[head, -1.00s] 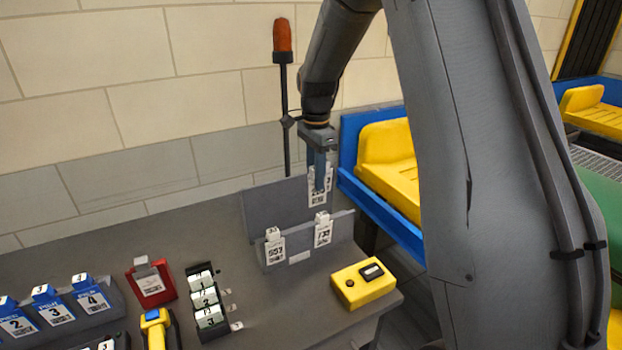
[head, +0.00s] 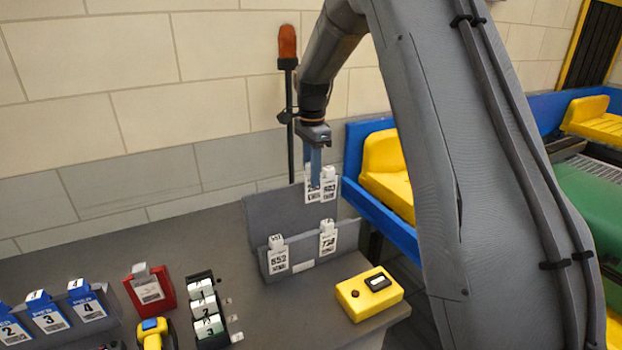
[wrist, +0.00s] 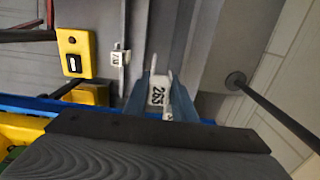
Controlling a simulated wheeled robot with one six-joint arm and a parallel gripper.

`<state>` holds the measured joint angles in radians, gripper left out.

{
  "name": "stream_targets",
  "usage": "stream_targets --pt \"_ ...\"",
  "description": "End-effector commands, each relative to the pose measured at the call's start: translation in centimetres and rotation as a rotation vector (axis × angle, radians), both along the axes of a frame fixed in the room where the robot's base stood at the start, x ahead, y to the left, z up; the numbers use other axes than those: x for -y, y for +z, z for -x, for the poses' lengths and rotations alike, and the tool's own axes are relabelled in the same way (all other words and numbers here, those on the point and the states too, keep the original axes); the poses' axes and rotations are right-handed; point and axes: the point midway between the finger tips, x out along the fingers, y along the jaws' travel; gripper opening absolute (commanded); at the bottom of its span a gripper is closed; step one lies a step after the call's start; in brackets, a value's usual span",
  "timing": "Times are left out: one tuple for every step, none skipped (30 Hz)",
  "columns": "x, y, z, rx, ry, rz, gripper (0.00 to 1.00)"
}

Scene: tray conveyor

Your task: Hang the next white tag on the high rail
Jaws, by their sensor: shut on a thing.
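My gripper (head: 315,178) is shut on a white tag (head: 313,195) with dark print, just in front of the top edge of the high rail, the taller grey back panel (head: 268,215). Another white tag (head: 329,186) is close on its right at the same rail. I cannot tell whether the held tag rests on the rail. In the wrist view the held tag (wrist: 158,93) shows a number between the blue fingers (wrist: 160,100). Two white tags hang on the lower front rail: one at left (head: 278,258) and one at right (head: 327,240).
A yellow box (head: 369,295) sits at the bench's right end. A black holder of white tags (head: 205,308), a red holder (head: 150,287) and blue tags (head: 47,312) are to the left. A dark pole with an orange top (head: 288,45) stands behind the rails.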

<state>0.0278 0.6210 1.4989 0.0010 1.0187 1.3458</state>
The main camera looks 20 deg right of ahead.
Motion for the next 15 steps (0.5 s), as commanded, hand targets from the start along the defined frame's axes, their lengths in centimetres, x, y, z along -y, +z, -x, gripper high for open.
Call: stream_targets --pt "-0.1 -0.1 -0.4 0.0 0.0 0.0 0.01" --pt "-0.1 -0.1 -0.6 0.001 0.0 0.0 0.01" --pt "-0.2 -0.1 -0.8 0.001 0.0 0.0 0.01" --pt "-0.2 -0.1 -1.0 0.001 0.0 0.0 0.01" --pt "-0.2 -0.1 -1.2 0.001 0.0 0.0 0.01" --pt "-0.3 -0.1 -1.4 0.001 0.0 0.0 0.01" --pt "-0.3 -0.1 -1.6 0.001 0.0 0.0 0.01" --pt "-0.4 -0.1 -1.8 0.001 0.0 0.0 0.01" --pt "-0.4 -0.1 -2.1 0.001 0.0 0.0 0.01" --pt "-0.5 -0.1 -2.3 0.002 0.0 0.0 0.01" --pt "-0.5 -0.1 -2.5 0.001 0.0 0.0 0.01" --pt "-0.5 -0.2 -2.7 0.0 0.0 0.0 0.01" --pt "-0.6 -0.2 -2.8 0.0 0.0 0.0 0.01" --pt "-0.6 -0.1 -3.0 0.001 0.0 0.0 0.01" --pt "-0.7 -0.1 -3.3 0.001 0.0 0.0 0.01"
